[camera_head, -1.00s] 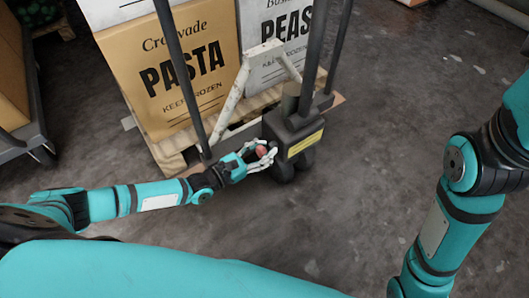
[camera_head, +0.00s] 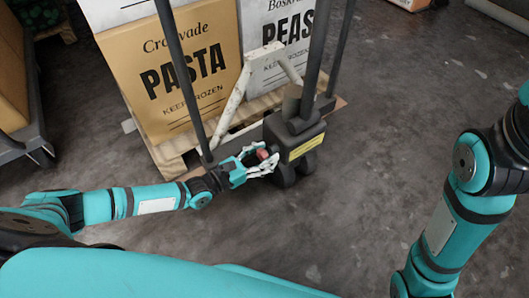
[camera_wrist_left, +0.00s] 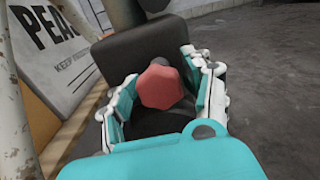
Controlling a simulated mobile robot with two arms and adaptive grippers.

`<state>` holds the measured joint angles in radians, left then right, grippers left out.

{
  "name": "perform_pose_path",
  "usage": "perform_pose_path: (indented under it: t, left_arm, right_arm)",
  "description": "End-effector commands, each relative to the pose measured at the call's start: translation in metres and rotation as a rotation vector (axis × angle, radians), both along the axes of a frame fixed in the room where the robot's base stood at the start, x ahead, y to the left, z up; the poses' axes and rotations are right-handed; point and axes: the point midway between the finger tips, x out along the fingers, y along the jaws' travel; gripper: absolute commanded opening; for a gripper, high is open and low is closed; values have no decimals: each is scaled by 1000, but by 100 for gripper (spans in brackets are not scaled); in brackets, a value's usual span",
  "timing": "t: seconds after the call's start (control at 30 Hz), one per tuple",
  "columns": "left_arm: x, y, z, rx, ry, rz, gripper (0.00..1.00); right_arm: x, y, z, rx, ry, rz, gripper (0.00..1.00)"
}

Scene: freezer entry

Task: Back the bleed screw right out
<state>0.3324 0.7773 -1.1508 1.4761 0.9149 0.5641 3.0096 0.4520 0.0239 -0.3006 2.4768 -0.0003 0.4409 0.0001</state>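The bleed screw has a red faceted head (camera_wrist_left: 161,87) and sits on the side of the dark grey pump body (camera_wrist_left: 140,50). In the head view the red head (camera_head: 262,155) shows at the left side of the pump body (camera_head: 295,135), partly covered by my fingers. My left gripper (camera_head: 265,162) is around the screw head. In the left wrist view its fingers (camera_wrist_left: 162,85) stand on either side of the head, open, with a narrow gap visible at the left. Any contact on the right is unclear. My right gripper is out of view.
The pump belongs to a pallet truck with dark upright bars (camera_head: 318,50) and a pale frame (camera_head: 237,95). A wooden pallet (camera_head: 172,157) carries a pasta box (camera_head: 175,75) and a peas box (camera_head: 285,45). A cart (camera_head: 35,125) stands at the left. The floor at the right is clear.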

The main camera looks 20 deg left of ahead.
Motion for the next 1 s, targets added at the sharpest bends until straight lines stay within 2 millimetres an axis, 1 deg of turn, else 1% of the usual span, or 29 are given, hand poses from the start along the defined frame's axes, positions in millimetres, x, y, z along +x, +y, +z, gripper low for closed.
perform_pose_path:
  t: [0.03,0.07,0.3,0.43,0.57,0.8,1.0]
  left_arm:
    - [1,0,1,0,-2,0,60]
    - [1,0,1,-1,-3,0,62]
    - [2,0,2,-1,-5,1,62]
    - [-4,5,2,1,-5,2,62]
    - [-21,19,1,2,-3,2,62]
    - [-63,51,1,1,-2,2,62]
    - [-86,69,1,0,-3,2,62]
  right_arm:
    - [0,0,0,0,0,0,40]
    - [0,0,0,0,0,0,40]
    - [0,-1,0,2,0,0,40]
    - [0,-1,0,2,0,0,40]
    - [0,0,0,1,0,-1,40]
    - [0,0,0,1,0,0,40]
    - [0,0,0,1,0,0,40]
